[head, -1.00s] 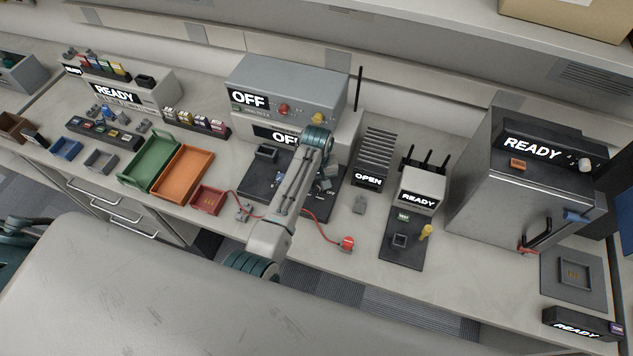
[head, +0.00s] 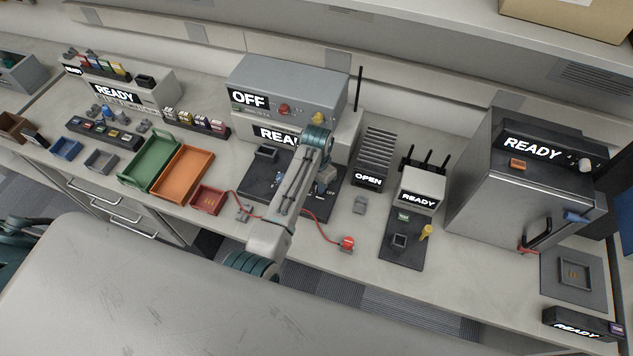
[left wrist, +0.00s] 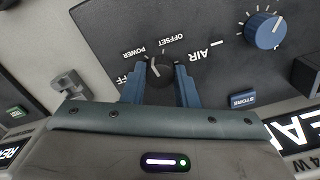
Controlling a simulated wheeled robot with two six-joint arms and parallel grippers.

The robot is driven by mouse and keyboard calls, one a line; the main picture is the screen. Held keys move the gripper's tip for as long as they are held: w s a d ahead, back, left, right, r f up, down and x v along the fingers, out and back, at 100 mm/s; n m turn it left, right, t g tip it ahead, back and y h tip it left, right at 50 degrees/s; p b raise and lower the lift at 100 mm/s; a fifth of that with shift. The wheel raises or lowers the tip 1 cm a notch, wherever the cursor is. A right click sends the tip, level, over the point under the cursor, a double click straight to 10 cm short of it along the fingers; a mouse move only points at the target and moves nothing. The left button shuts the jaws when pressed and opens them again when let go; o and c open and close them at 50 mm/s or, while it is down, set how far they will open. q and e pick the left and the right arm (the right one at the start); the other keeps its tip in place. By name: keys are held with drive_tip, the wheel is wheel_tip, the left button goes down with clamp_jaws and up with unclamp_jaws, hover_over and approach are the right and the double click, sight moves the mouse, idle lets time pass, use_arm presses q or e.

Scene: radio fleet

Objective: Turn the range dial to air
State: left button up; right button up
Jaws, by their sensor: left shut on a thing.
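A black range dial (left wrist: 160,70) sits on a dark panel (left wrist: 110,30), with OFF, POWER, OFFSET and AIR lettered around it. Its white mark points up in the left wrist view, between POWER and OFFSET and away from AIR. My left gripper (left wrist: 160,88) is shut on this dial, one blue finger on each side. In the head view my left gripper (head: 324,184) is over the dark panel below the grey box, and the arm and gripper hide the dial. The display (head: 272,135) behind it shows READY, partly covered by my arm. My right gripper is not seen.
A blue knob (left wrist: 265,30) and a blue STORE button (left wrist: 243,98) are on the same panel. A red cable runs to a red-ended probe (head: 347,243). An orange tray (head: 183,172) stands to the left, and an OPEN rack (head: 372,160) to the right.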

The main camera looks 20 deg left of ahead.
use_arm(q)
drive_tip(key=m, duration=0.5)
drive_tip(key=shift+m, duration=0.3)
drive_tip(key=m, duration=1)
drive_tip(key=shift+w+m, duration=0.1)
drive_tip(key=shift+m, duration=2.1)
drive_tip(key=o, duration=1)
